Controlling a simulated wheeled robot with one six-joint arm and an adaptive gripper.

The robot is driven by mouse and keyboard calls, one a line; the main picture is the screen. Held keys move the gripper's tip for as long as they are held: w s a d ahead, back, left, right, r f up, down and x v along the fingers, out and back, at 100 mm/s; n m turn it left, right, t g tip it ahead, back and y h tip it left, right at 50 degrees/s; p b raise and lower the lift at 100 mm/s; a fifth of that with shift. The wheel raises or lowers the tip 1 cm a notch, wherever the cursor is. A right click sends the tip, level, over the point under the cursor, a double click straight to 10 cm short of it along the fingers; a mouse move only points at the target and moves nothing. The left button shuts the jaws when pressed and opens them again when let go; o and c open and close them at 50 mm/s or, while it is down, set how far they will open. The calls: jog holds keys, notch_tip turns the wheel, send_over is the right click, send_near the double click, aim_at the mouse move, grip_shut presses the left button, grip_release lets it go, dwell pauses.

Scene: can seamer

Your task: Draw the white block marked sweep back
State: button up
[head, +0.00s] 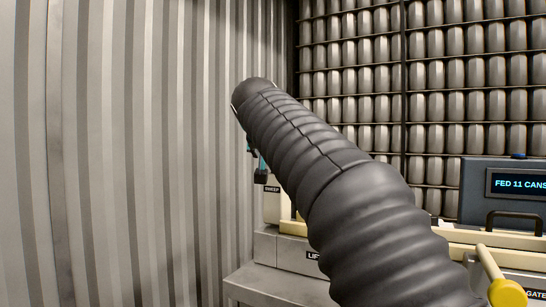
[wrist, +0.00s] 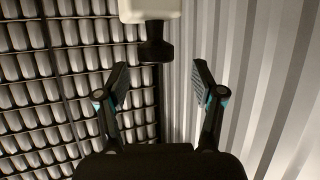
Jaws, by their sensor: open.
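The white block marked sweep (head: 271,204) stands at the left end of the machine in the head view, its dark label near the top. My arm hides what lies to its right. In the wrist view a white block (wrist: 150,9), apparently the same one, is cut off by the top edge. A black flared knob (wrist: 155,48) sticks out of it towards me. My gripper (wrist: 160,68) is open, its two fingers apart on either side of the knob's line. The knob appears clear of both fingers. In the head view my gripper (head: 257,164) is mostly hidden behind my arm, close by the block.
A corrugated wall (head: 150,150) rises close on the left. Racks of cans (head: 450,85) fill the back. A display reading FED 11 CANS (head: 517,184) and a yellow-knobbed lever (head: 508,293) are at the right. A grey ledge (head: 275,285) lies below the block.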

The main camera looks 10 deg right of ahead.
jog(key=v, duration=0.7)
jog(key=shift+s+a+r, duration=0.15)
jog(key=shift+s+a, duration=0.05)
jog(key=shift+s, duration=0.1)
jog(key=shift+d, duration=0.1)
